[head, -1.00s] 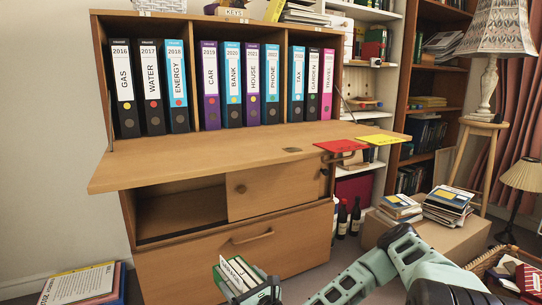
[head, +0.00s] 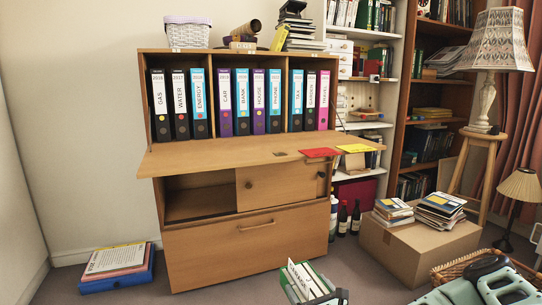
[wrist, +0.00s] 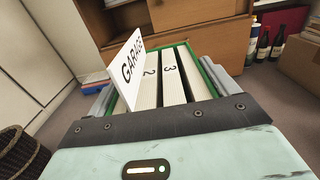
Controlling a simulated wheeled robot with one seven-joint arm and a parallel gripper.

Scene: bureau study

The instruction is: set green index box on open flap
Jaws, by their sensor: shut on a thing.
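The green index box (head: 297,277) shows at the bottom of the head view, with white cards standing in it. In the wrist view the same green index box (wrist: 203,75) fills the middle, with a tall card reading GARAGE and cards marked 2 and 3. My gripper (head: 325,298) is shut on the box and holds it in front of the bureau, lower than the flap. The fingertips are partly hidden by the box. The open flap (head: 215,154) of the wooden bureau lies level below the row of binders. Its left and middle parts are bare.
Red (head: 319,153) and yellow (head: 353,148) sheets lie at the flap's right end. Several binders (head: 241,100) stand behind the flap. A cardboard box (head: 402,246) with books stands at right, bottles (head: 343,217) beside the bureau. A wicker basket (head: 475,265) is at lower right.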

